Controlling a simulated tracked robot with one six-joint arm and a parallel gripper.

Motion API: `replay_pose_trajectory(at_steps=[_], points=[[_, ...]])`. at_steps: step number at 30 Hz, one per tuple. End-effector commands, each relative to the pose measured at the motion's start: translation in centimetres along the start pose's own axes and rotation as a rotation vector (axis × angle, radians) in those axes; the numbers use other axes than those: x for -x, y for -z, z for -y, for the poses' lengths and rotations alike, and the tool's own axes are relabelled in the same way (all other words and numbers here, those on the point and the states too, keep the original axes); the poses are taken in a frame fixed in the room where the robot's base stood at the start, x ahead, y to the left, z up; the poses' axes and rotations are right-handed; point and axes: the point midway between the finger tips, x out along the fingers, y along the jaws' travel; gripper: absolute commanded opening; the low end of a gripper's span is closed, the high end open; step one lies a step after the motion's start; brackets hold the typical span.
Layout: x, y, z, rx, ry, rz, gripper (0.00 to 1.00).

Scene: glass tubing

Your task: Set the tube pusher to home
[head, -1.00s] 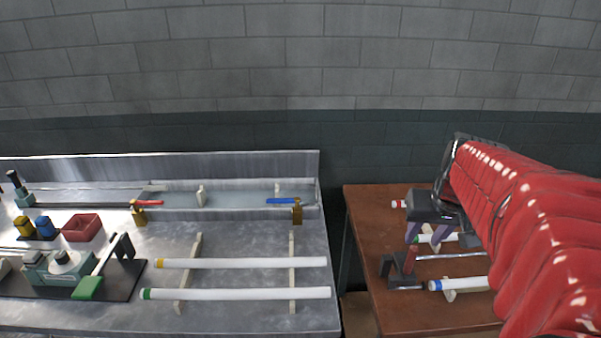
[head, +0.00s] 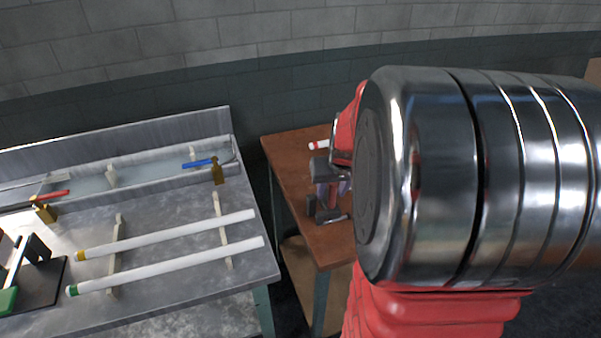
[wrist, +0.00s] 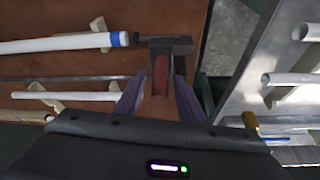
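The tube pusher, a dark block with a red upright part (wrist: 161,72), stands on the brown table in the wrist view. A thin metal rod runs left from it. My gripper (wrist: 158,98) is open; its purple fingers stand on either side of the red part, with gaps showing. I cannot tell whether the fingers reach down around it. In the head view my gripper (head: 333,188) is over the brown table, and the pusher's dark block (head: 326,212) shows just below it. My arm hides most of the table and the rest of the pusher there.
A blue-banded tube (wrist: 60,44) and another white tube (wrist: 85,96) lie on the brown table (head: 285,150), left of the pusher in the wrist view. A steel bench (head: 180,270) with two tubes stands left in the head view, across a narrow gap.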

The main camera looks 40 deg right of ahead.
Motion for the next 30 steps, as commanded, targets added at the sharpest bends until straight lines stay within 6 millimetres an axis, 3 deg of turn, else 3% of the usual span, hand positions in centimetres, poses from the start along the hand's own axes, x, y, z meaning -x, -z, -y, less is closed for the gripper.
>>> replay_pose_trajectory(at_steps=[6,16,30], points=[[-1.7,0.0,0.0,0.0,0.001,0.001,0.36],[-2.0,0.0,0.0,0.0,0.0,0.0,0.36],[-1.9,0.0,0.0,0.0,0.0,0.0,0.03]])
